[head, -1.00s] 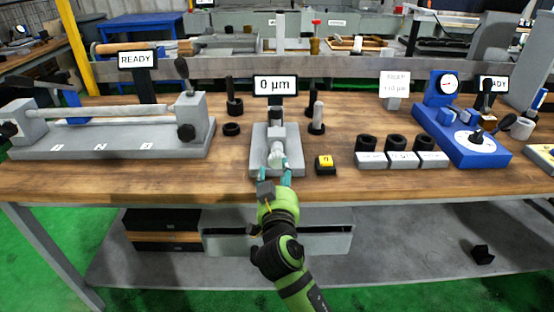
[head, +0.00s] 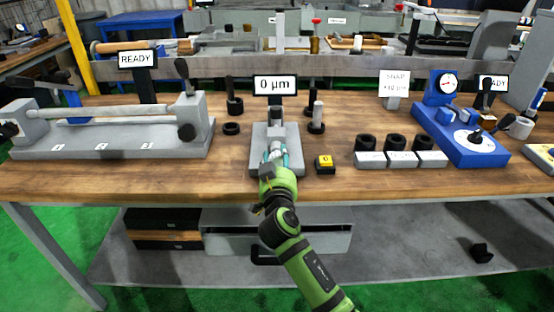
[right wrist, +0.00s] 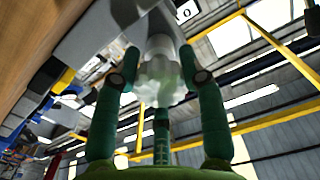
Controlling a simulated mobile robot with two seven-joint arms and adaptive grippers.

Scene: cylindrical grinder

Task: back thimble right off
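The thimble (head: 276,150) is a pale ribbed cylinder at the front of the grey measuring stand (head: 259,134), under the 0 µm display (head: 275,85). My right gripper (head: 275,160) is at the thimble from the front, with teal fingers on either side of it. In the right wrist view the thimble (right wrist: 160,75) lies between the green fingertips of that gripper (right wrist: 160,70). The fingers look spread around it; whether they touch it is hard to tell. My left gripper is not in view.
A yellow-topped button box (head: 324,165) stands close on the right. Black rings on grey blocks (head: 401,159) and a blue dial gauge (head: 465,140) are further right. Black posts and a ring (head: 231,129) stand behind left. A long grey bench fixture (head: 110,145) is at left.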

